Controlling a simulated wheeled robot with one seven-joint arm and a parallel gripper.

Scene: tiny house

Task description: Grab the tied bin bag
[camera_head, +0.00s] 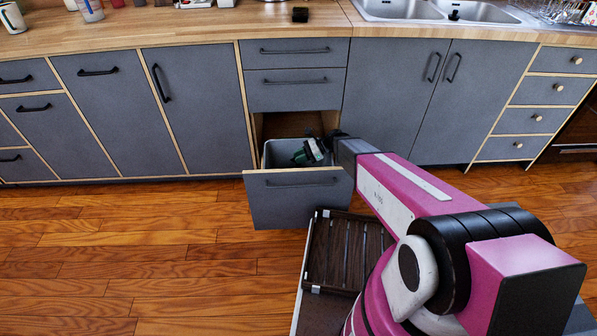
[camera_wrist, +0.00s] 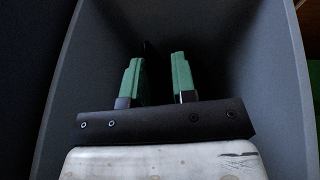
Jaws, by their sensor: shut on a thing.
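My gripper (camera_head: 312,153) reaches down into a grey bin (camera_head: 267,156) inside the pulled-out drawer (camera_head: 290,205). In the wrist view, its two green fingers (camera_wrist: 158,75) stand a little apart, deep between the grey bin walls (camera_wrist: 75,85). A black shape (camera_wrist: 152,60), which looks like part of the tied bin bag, shows dimly between and beyond the fingers. The fingers are shut on it. The rest of the bag is lost in shadow, and in the head view I cannot make it out behind my gripper and the drawer front.
Grey cabinets (camera_head: 120,110) run along the wall behind the drawer. A wooden countertop (camera_head: 180,27) above holds cups and small things, with a steel sink (camera_head: 440,10) at right. The wood floor (camera_head: 130,250) at left is clear. Bin walls closely surround my gripper.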

